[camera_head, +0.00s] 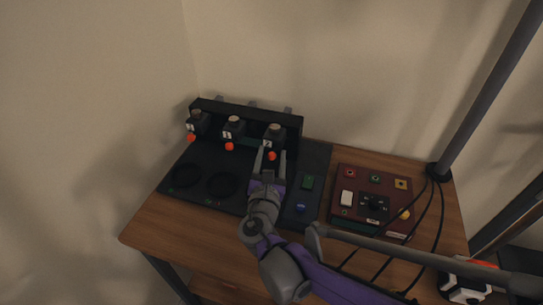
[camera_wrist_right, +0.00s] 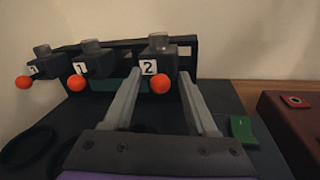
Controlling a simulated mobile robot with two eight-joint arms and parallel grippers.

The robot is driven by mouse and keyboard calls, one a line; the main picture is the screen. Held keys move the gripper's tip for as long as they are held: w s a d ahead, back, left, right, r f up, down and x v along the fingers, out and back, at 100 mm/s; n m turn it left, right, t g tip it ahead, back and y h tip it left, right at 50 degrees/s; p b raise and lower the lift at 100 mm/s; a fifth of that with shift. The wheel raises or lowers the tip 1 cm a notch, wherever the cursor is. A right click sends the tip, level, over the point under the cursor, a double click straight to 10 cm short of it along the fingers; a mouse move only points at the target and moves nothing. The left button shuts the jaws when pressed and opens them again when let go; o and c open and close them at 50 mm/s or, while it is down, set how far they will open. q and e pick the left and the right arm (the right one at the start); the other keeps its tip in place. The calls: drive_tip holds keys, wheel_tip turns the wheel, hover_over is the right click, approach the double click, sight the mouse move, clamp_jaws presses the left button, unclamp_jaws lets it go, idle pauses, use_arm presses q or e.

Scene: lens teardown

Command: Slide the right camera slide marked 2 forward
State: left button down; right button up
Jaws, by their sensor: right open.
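The right camera slide marked 2 (camera_head: 274,137) is a dark block with a round top and an orange knob (camera_head: 272,156) on its front. In the right wrist view the slide (camera_wrist_right: 157,57) shows its white label 2 and its orange knob (camera_wrist_right: 160,84). My right gripper (camera_head: 271,158) is open, with its two fingers (camera_wrist_right: 158,77) pointing at the slide. The orange knob shows between the fingertips in the picture; whether a finger touches it I cannot tell. My left gripper is not in view.
Two similar slides, one marked 1 (camera_head: 233,128) and one at the far left (camera_head: 198,123), stand along the black rack (camera_head: 250,112). Dark rings (camera_head: 222,184) lie on the black mat. A dark red box (camera_head: 340,212) with buttons and cables sits at the right of the wooden table (camera_head: 147,226).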

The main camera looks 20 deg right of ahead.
drive_tip(key=shift+w+d, duration=0.1)
drive_tip(key=shift+w, duration=0.15)
clamp_jaws()
idle(1.4)
